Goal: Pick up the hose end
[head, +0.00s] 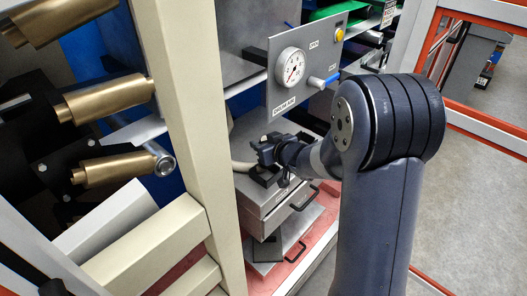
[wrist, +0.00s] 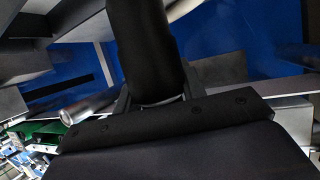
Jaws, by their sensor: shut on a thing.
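My gripper (head: 264,152) is in the middle of the head view, in front of a grey metal box and below the gauge panel. It is shut on the hose end (wrist: 143,45), which shows in the wrist view as a thick black cylinder rising between the fingers. A pale, curved piece of hose (head: 242,166) shows just left of my gripper in the head view. The gripper covers most of the hose end there. In the wrist view my gripper (wrist: 150,98) fills the lower part, with a finger on either side of the cylinder.
Grey drawers (head: 283,213) with black handles lie below. Open floor (head: 470,200) is at right.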

